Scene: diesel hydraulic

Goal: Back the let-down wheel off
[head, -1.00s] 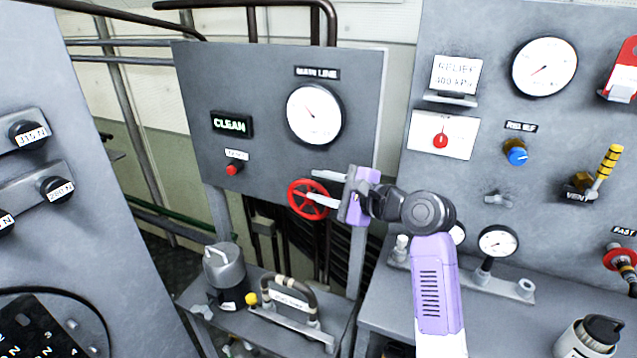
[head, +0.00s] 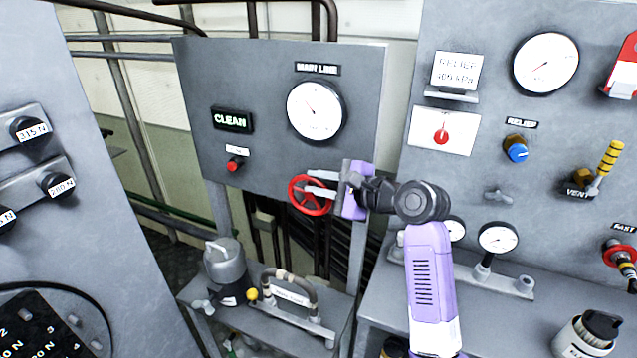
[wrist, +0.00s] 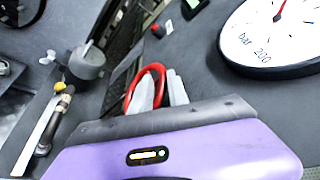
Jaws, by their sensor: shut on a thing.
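The red let-down wheel (head: 311,195) is on the lower right of the grey main line panel (head: 262,120). My gripper (head: 318,186) reaches it from the right, and its two pale fingers are shut on the wheel's rim. In the wrist view the red wheel (wrist: 147,84) shows as a curved rim around and behind the fingertips (wrist: 160,92). The fingers hide part of the rim. The main line gauge (head: 316,110) is above the wheel. The gauge also fills the upper right of the wrist view (wrist: 278,32), its red needle pointing up.
A lit CLEAN sign (head: 232,120) and a red button (head: 234,165) are left of the wheel. A low bench below carries a grey canister (head: 226,264) and a handled bar (head: 290,297). The relief panel (head: 470,200) with its valves stands close on the right.

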